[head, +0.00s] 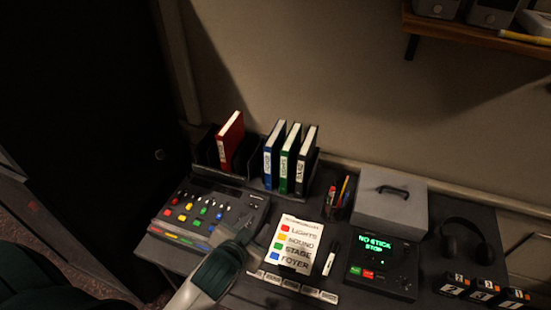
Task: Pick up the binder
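Several binders stand upright in a dark rack (247,160) at the back of the desk. A red binder (230,140) stands apart at the left and leans slightly. A blue binder (274,152), a green binder (289,158) and a black binder (306,160) stand together to its right, with an empty slot between. My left gripper (246,236) is low over the desk, in front of the rack and near the mixer's right edge, apart from all binders. Its fingers are too dark and small to tell open from shut. My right gripper is out of view.
A mixer (202,208) with coloured buttons is at left. A label sheet (296,243), a marker (330,258), a pen cup (338,200), a grey box (390,203), a lit console (380,265) and headphones (466,240) fill the right. A shelf (475,35) hangs upper right.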

